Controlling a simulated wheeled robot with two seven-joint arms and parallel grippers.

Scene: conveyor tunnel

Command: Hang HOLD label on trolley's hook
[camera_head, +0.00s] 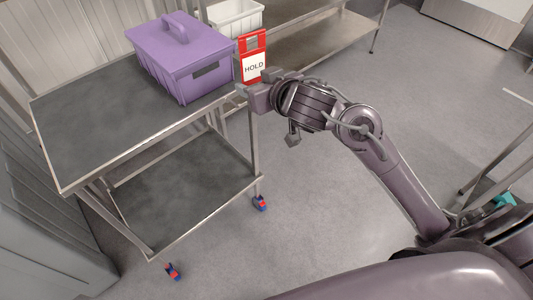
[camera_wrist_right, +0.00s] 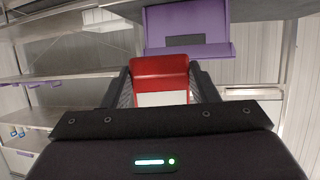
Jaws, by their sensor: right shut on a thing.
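The HOLD label (camera_head: 252,66) is a red tag with a slot near its top and a white panel reading HOLD. My right gripper (camera_head: 246,89) is shut on its lower part and holds it upright at the trolley's right edge. In the right wrist view the label (camera_wrist_right: 160,70) stands between the two dark fingers. The trolley (camera_head: 95,125) has a grey top, a lower shelf and red-and-blue castors. A purple lidded crate (camera_head: 172,68) stands on its top, just left of the label. I cannot make out the hook. My left gripper is out of view.
A metal shelving rack (camera_head: 310,45) with a white bin (camera_head: 225,22) on it stands behind the trolley. Grey floor (camera_head: 430,100) is open to the right. Another metal frame (camera_head: 500,165) stands at the far right. Panelled cabinets line the left side.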

